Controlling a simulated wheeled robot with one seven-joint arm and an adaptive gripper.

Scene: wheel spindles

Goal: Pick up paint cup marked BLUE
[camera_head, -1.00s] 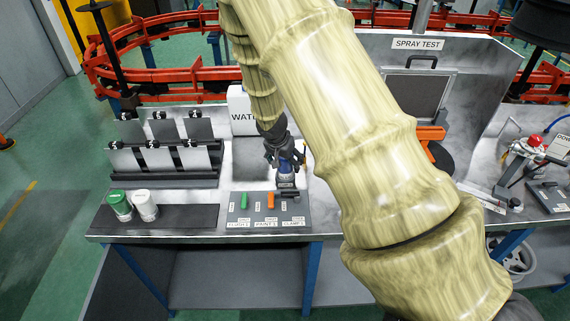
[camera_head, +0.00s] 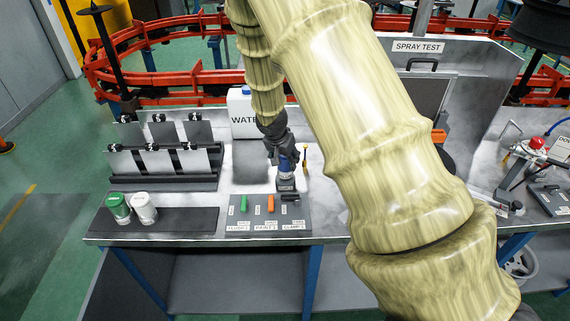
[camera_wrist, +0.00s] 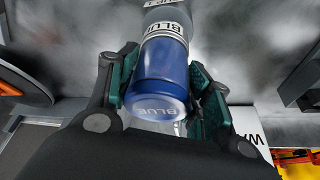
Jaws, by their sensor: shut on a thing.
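The blue paint cup (camera_wrist: 162,75) is in the wrist view, with BLUE written on its end and on a band around it. My gripper (camera_wrist: 165,88) is shut on the cup, one teal-padded finger on each side of it. In the head view my gripper (camera_head: 284,158) points down over the worktable, and the blue cup (camera_head: 286,172) shows small between its fingers, just behind the labelled tray. I cannot tell whether the cup's base touches the surface below.
A green-topped cup (camera_head: 118,207) and a white cup (camera_head: 144,208) stand on a dark mat at the left. The labelled tray (camera_head: 268,216) holds a green and an orange piece. A panel rack (camera_head: 160,160) and a WATER container (camera_head: 241,115) stand behind.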

